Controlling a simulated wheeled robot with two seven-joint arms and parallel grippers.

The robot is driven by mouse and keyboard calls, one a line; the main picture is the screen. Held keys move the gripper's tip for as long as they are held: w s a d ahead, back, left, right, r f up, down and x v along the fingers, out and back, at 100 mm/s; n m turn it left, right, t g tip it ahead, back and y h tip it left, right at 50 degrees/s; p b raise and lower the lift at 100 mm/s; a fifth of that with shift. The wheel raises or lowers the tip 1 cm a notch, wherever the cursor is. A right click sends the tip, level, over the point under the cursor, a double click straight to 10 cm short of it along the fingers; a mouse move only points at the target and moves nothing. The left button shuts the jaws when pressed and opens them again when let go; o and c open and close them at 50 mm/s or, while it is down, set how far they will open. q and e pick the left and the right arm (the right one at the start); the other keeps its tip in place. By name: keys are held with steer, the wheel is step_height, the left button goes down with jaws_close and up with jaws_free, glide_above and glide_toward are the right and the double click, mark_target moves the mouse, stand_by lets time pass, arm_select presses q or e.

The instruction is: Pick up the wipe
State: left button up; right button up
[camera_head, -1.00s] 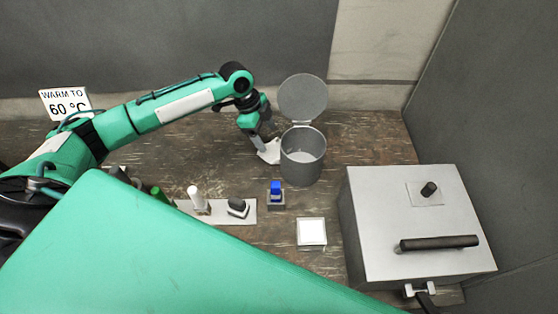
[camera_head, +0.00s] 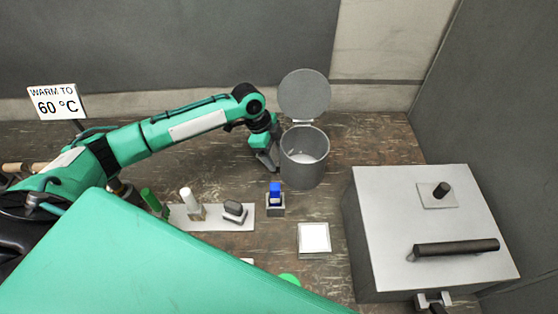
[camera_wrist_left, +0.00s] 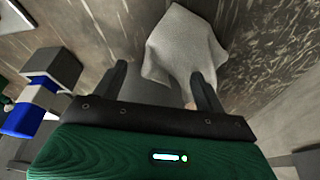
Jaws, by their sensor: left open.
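The wipe (camera_wrist_left: 185,45) is a pale grey-white, crumpled cloth in the left wrist view. It lies just past and partly between the fingertips of my left gripper (camera_wrist_left: 158,72). The two dark fingers stand apart, so the gripper is open. I cannot tell whether they touch the cloth. In the head view my left gripper (camera_head: 266,160) points down close to the left side of the open metal canister (camera_head: 303,168). There I cannot make out the wipe; the gripper and wrist may hide it. My right gripper is not in view.
The canister's round lid (camera_head: 304,95) stands raised behind it. A small holder with a blue piece (camera_head: 275,190), a white square tile (camera_head: 314,238) and a pale tray (camera_head: 240,222) sit in front. A large grey box (camera_head: 430,215) with a black handle stands right.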

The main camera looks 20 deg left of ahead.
arm_select(q)
steer(key=shift+f, duration=0.15)
steer(key=shift+c, duration=0.4)
jaws_close()
